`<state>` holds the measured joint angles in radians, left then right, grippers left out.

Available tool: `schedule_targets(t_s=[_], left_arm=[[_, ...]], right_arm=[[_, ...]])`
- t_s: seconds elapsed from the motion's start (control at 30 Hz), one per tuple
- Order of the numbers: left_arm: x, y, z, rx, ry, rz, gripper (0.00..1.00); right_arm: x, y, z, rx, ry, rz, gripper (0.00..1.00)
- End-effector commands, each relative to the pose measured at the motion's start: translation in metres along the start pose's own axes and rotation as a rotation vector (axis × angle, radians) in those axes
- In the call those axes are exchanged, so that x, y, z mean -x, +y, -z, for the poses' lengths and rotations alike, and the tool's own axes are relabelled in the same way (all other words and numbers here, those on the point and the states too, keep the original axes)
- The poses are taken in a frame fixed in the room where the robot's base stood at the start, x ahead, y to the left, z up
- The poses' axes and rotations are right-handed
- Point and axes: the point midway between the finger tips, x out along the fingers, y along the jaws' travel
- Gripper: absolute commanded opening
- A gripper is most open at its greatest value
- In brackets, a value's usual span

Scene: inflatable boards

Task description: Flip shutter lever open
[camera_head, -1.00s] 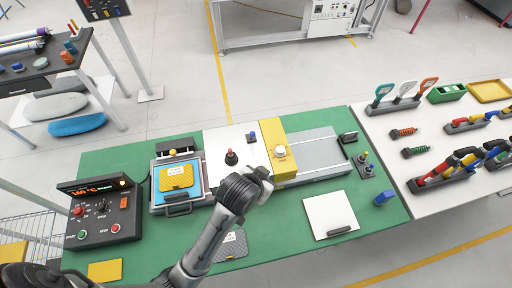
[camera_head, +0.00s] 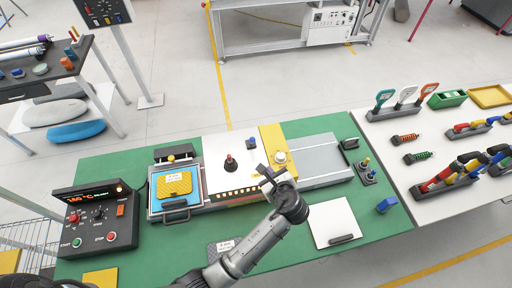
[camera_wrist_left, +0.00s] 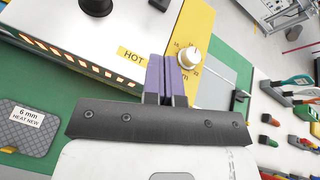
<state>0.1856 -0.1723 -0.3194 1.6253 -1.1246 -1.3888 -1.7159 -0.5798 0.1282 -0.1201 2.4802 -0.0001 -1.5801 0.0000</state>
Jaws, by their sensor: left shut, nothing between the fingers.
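A white heater box (camera_head: 210,148) stands in the middle of the green bench, with a glowing slotted front and a "HOT" label (camera_wrist_left: 131,54). A red-tipped black lever (camera_head: 231,162) stands upright on its top; its round black base (camera_wrist_left: 95,6) shows at the top of the wrist view. Which part is the shutter lever, I cannot tell for sure. My left gripper (camera_head: 266,172) is at the box's right front, right of the red-tipped lever and apart from it. Its purple fingers (camera_wrist_left: 168,68) are shut and empty, beside the yellow panel. My right gripper is not in view.
The yellow panel (camera_head: 270,137) carries a white dial (camera_head: 280,157). A small blue-topped part (camera_head: 251,143) is behind the lever. A blue tray (camera_head: 157,205) with a yellow pad (camera_head: 174,184) is left. A grey slide plate (camera_head: 322,153) and white board (camera_head: 333,222) are right.

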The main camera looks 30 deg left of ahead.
Motion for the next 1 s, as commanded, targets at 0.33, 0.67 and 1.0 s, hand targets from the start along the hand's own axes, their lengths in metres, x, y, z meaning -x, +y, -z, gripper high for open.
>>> schedule_targets(t_s=[0.33,0.67,1.0], left_arm=[[0.000,-0.001,0.000,-0.215,0.001,0.005,0.00],[0.000,-0.001,0.000,-0.226,0.002,0.005,0.00],[-0.025,-0.001,-0.001,-0.228,-0.001,0.003,0.00]], right_arm=[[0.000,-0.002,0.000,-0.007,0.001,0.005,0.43],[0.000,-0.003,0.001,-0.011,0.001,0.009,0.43],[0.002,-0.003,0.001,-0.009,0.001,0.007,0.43]])
